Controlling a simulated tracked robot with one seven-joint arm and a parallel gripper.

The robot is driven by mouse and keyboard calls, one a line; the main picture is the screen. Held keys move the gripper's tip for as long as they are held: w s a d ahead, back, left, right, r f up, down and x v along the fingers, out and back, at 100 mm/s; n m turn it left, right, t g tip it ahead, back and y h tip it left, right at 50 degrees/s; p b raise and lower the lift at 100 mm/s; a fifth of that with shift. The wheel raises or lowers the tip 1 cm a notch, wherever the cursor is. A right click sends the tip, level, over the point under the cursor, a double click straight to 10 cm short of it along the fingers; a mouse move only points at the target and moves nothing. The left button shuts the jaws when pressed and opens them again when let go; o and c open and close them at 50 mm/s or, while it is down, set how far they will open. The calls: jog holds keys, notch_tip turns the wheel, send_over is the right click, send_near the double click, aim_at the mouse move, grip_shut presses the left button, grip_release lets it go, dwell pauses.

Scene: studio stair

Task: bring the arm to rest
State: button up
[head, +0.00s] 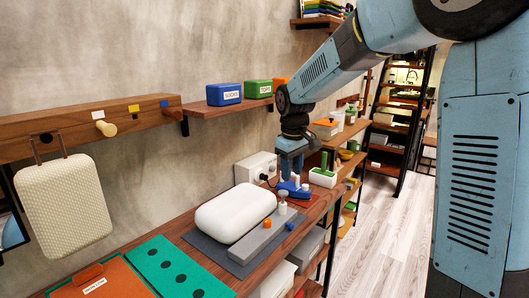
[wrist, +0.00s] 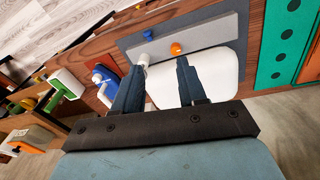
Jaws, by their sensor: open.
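My arm reaches in from the upper right in the head view. My gripper (head: 291,178) points down above the wooden bench, beyond the white rounded case. In the wrist view my gripper (wrist: 161,68) has its two dark blue fingers apart, with nothing held between them. Past the fingers lie the white case (wrist: 215,75) and a grey bar (wrist: 190,38) with an orange knob and a white knob. A blue item with white tops (head: 293,188) is close by the fingers in the head view; whether they touch it I cannot tell.
A wall shelf (head: 225,106) carries blue and green boxes. A beige case (head: 62,203) hangs at left. Open floor (head: 385,215) lies right.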

jog(key=s+d+r+m+t, duration=0.1)
jog(key=s+d+r+m, duration=0.1)
jog(key=s+d+r, duration=0.4)
jog(key=s+d+r+m+t, duration=0.1)
jog(key=s+d+m, duration=0.15)
jog(key=s, duration=0.45)
jog(key=s+d+m+t, duration=0.2)
jog(key=s+d+m, duration=0.2)
jog(key=s, duration=1.1)
jog(key=d, duration=0.3)
jog(key=shift+f, duration=0.3)
